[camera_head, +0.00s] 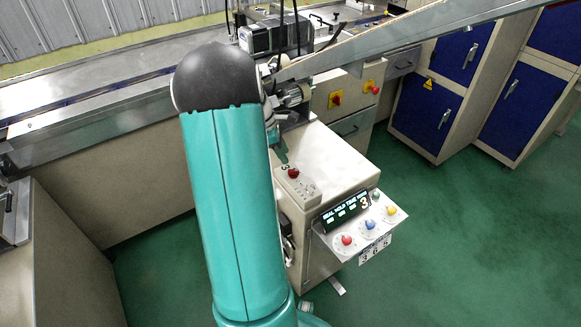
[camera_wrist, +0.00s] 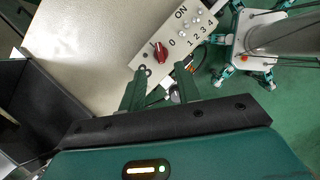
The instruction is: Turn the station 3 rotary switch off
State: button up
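The station 3 rotary switch is a red knob (camera_wrist: 160,54) on a pale panel (camera_wrist: 178,36) marked ON, 0 and several numbers. I cannot tell which mark it points to. In the head view the red knob (camera_head: 293,173) sits on a small grey box on top of the cream cabinet (camera_head: 335,160). My gripper (camera_wrist: 160,74) is open and empty, its two dark green fingers apart, with the knob just beyond and between the fingertips in the wrist view. In the head view my gripper (camera_head: 279,152) is partly hidden by my arm, above and slightly left of the knob.
A sloped console (camera_head: 365,226) with a display and red, blue and yellow knobs juts from the cabinet front. A metal chute (camera_head: 390,38) crosses above. Green floor (camera_head: 450,240) is open at right.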

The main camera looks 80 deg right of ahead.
aim_at(293, 170)
jog(key=x, duration=0.7)
jog(key=shift+f, duration=0.25)
grip_shut()
